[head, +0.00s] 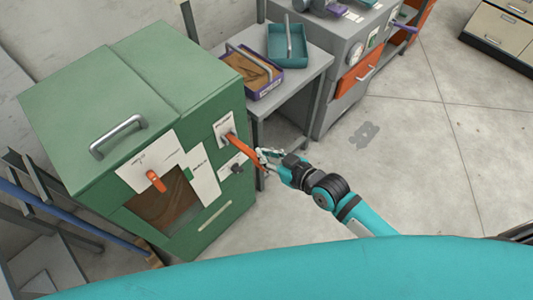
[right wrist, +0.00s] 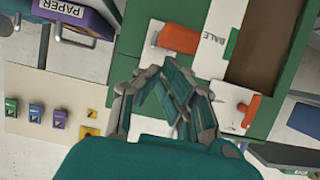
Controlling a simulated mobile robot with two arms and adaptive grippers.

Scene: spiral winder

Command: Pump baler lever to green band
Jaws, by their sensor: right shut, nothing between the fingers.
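The green baler (head: 140,95) stands at the left in the head view. Its orange lever (head: 243,148) comes out of a white plate on the front and slopes down to the right. An orange lever or handle (right wrist: 178,38) shows beside the word BALE in the right wrist view. My right gripper (head: 264,158) is at the outer part of the lever in the head view; I cannot tell whether they touch. Its fingers (right wrist: 172,88) are shut and hold nothing. A green patch (head: 196,175) shows on the white front panel; I cannot tell whether it is the band. My left gripper is out of view.
A second orange handle (head: 156,181) sits above the baler's window (head: 165,210). Behind stands a grey table (head: 312,68) with a purple bin (head: 250,72) and a teal tray (head: 289,46). The floor at the right is mostly clear.

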